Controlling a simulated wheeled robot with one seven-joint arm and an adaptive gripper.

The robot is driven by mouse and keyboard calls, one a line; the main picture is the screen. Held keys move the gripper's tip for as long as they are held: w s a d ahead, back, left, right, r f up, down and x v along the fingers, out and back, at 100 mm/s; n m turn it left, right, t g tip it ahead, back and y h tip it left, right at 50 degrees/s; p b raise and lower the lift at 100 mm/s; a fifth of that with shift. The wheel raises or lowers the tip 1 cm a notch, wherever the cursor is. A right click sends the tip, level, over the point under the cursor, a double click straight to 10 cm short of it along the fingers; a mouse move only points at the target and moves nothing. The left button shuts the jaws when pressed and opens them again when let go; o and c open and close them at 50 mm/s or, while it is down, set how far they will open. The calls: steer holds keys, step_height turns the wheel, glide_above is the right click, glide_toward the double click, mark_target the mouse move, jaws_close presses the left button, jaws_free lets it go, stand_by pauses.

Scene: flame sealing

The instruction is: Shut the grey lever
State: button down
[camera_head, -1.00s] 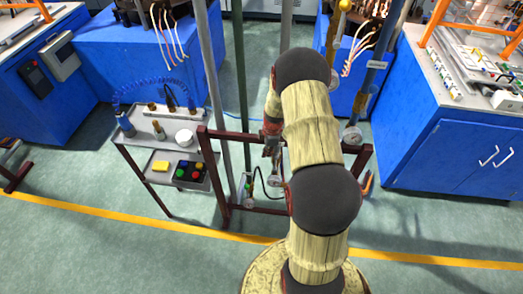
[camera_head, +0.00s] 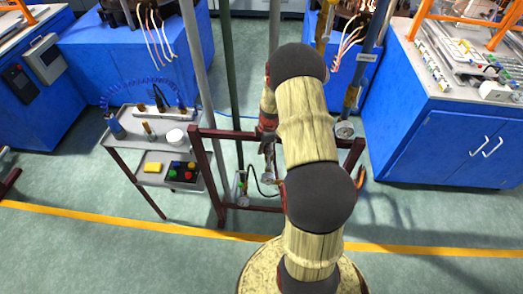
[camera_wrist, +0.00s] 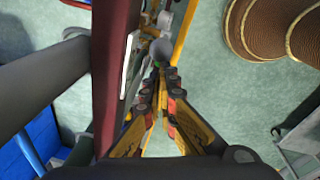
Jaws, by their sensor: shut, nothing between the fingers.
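My gripper (camera_wrist: 160,92) points away in the wrist view with its fingers drawn together and nothing held between them. A grey rounded knob (camera_wrist: 162,50), which looks like the end of the grey lever, shows just beyond the fingertips. I cannot tell whether the fingers touch it, and the rest of the lever is hidden. A small green part (camera_wrist: 172,71) is beside the knob. In the head view my gripper (camera_head: 268,160) hangs by the dark red pipe frame (camera_head: 225,133), partly behind my arm. The lever cannot be made out there.
The dark red post (camera_wrist: 115,60) stands close left of my gripper in the wrist view. A grey side table (camera_head: 150,180) with a yellow block and button box is left of the frame. Blue cabinets (camera_head: 450,140) stand right. Green floor is open in front.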

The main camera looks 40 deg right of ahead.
steer(key=shift+s+d+b, duration=0.75)
steer(key=shift+s+b, duration=0.1)
steer(key=s+d+f+b, duration=0.1)
steer(key=s+d+b, duration=0.3)
steer(key=shift+s, duration=0.35)
steer(key=shift+s+d+f+b, duration=0.1)
steer(key=shift+s+b, duration=0.1)
steer(key=shift+b, duration=0.1)
stand_by(0.7)
stand_by(0.9)
